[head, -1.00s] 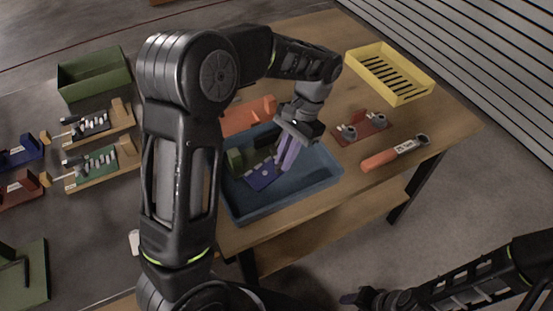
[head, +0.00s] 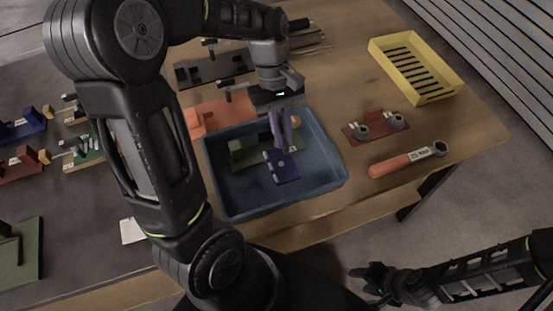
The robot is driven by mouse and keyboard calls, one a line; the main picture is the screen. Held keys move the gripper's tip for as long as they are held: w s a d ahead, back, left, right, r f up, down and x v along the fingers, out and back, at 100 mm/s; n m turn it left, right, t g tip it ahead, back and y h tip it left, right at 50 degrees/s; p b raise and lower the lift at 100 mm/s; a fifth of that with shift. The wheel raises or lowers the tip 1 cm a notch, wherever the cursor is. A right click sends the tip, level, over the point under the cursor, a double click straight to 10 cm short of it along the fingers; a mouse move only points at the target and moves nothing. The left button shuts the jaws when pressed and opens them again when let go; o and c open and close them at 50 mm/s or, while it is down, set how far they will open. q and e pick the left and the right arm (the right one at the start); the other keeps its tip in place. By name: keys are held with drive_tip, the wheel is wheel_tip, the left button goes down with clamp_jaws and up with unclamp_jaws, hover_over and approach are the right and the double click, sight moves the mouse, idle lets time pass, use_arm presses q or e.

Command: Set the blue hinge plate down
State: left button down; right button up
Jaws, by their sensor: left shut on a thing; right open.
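The blue hinge plate (head: 283,171) is a small dark-blue plate with lighter round spots. It shows in the head view over the inside of the blue tray (head: 337,180). My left gripper (head: 283,140), with purple fingers pointing down, is shut on its upper end. Whether the plate touches the tray floor I cannot tell. An olive-green part (head: 243,153) lies in the tray just left of the plate, partly behind it. My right gripper (head: 368,278) is open and empty at the lower right, well away from the tray.
A red plate with grey knobs (head: 376,128) and an orange-handled wrench (head: 395,164) lie right of the tray. A yellow slotted bin (head: 452,82) stands at the back right. An orange part (head: 207,116) and a dark plate (head: 205,70) lie behind the tray. The tray's front left floor is clear.

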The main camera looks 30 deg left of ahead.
sight(282, 156)
use_arm(q)
wheel_tip(282, 156, down, 5)
drive_tip(key=shift+f, duration=0.15)
drive_tip(key=shift+f, duration=0.1)
drive_tip(key=shift+f+p, duration=0.3)
drive_tip(key=shift+f, duration=1.45)
drive_tip(key=shift+f, duration=0.2)
drive_tip(key=c, duration=1.5)
unclamp_jaws()
drive_tip(key=shift+r, duration=0.2)
drive_tip(key=b+v, duration=0.1)
drive_tip(key=v, duration=1.1)
drive_tip(key=shift+s, duration=0.1)
